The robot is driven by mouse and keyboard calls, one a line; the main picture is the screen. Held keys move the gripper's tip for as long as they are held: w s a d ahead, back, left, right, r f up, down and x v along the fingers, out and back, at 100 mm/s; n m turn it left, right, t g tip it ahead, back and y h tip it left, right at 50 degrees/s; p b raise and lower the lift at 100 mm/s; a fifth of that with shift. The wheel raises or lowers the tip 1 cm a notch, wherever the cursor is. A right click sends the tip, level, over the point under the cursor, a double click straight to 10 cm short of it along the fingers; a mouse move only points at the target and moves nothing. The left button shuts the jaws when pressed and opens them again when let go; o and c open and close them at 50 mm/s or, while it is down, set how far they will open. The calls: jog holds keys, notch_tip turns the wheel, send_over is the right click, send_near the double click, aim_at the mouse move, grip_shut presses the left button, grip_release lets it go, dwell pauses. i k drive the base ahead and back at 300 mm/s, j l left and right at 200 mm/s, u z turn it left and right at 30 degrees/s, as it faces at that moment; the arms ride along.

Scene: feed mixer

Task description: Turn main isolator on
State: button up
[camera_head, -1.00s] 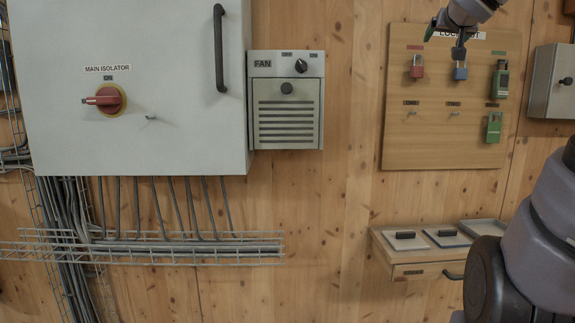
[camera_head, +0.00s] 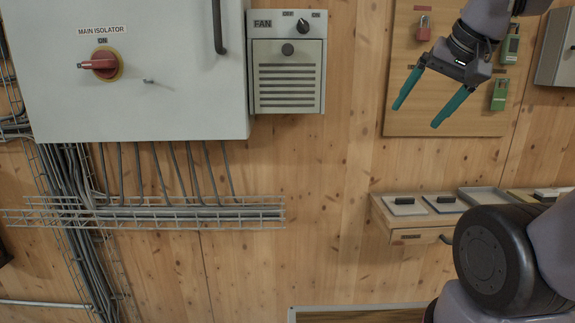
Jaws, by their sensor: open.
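The main isolator (camera_head: 100,64) is a red rotary handle on a yellow disc, on the grey cabinet (camera_head: 190,110) at the left. Its handle lies horizontal, pointing left. Labels "MAIN ISOLATOR" and "ON" (camera_head: 103,41) sit above it; no "OFF" label is readable. My gripper (camera_head: 417,115) is at the right, in front of the wooden lockout board (camera_head: 400,60). Its two teal fingers are spread apart, pointing down and left, with nothing between them. It is far to the right of the isolator and hides part of the board.
A small hasp (camera_head: 150,81) sticks out right of the isolator. A fan box (camera_head: 288,100) with a knob adjoins the cabinet. A red padlock (camera_head: 424,30) and green devices (camera_head: 500,95) hang on the board. A shelf (camera_head: 385,212) stands below. Bare wall lies between the fan box and board.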

aim_at(103, 63)
jog(key=u, duration=1.55)
